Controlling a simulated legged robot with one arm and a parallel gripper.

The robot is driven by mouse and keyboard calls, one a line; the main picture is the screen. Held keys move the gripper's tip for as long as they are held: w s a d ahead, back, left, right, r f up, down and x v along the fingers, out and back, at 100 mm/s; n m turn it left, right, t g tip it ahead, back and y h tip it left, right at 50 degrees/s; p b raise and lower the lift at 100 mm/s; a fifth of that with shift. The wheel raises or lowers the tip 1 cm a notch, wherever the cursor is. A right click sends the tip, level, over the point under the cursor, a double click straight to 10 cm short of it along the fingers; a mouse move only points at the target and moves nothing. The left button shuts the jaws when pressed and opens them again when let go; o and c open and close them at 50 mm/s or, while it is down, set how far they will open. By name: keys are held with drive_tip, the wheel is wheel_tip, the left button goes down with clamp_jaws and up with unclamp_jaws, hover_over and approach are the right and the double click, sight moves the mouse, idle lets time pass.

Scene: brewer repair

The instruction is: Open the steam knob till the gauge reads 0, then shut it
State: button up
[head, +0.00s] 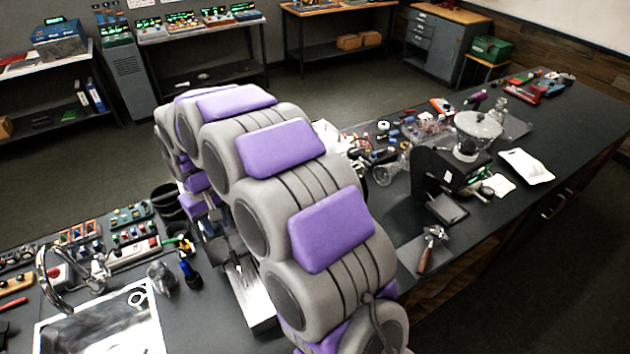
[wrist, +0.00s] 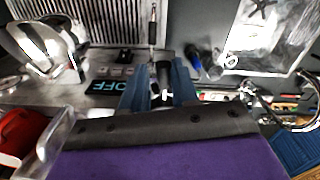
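In the wrist view, my gripper (wrist: 160,82) shows as two blue fingers standing apart. A small dark cylindrical part (wrist: 163,74), which looks like the steam knob, lies between them; I cannot tell whether either finger touches it. A thin rod with a bright end (wrist: 153,28) is just beyond it. No gauge face can be read in either view. In the head view, my grey and purple arm hides my gripper and most of the brewer; only a metal part (head: 248,286) shows beside the arm.
In the wrist view, a shiny rounded metal part (wrist: 50,45) is at left, near a ribbed grille (wrist: 110,20) and an OFF label (wrist: 107,87).

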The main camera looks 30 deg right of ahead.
drive_tip(key=w+d+n+p, duration=0.5)
drive_tip(key=w+n, duration=0.1)
drive_tip(key=n, duration=0.9)
drive_tip(key=shift+d, duration=0.25)
idle(0.7)
idle(5.5)
